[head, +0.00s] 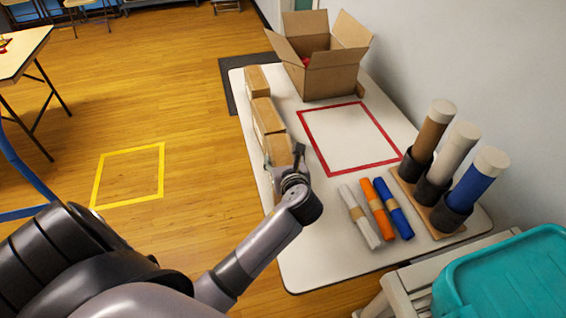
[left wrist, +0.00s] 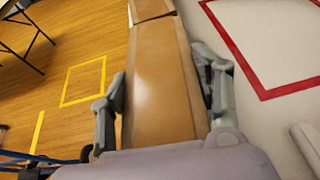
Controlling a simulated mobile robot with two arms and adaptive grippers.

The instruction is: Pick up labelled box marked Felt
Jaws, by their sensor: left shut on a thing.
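Three brown cardboard boxes stand in a row along the left edge of the white table: a far box (head: 256,78), a middle box (head: 267,115) and a near box (head: 278,150). No label text can be read in either view, so I cannot tell which is marked Felt. My left gripper (head: 287,170) is at the near box. In the left wrist view the near box (left wrist: 158,90) lies between both fingers of the left gripper (left wrist: 165,92), which is shut on it. I cannot tell whether it is lifted. My right gripper is not in view.
A red taped rectangle (head: 318,150) on the table is empty. An open carton (head: 333,78) stands behind it. Rolls in white (head: 360,216), orange (head: 377,208) and blue (head: 393,207) lie nearby. Upright tubes (head: 470,182) stand at right. A teal tray (head: 500,275) is at front right.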

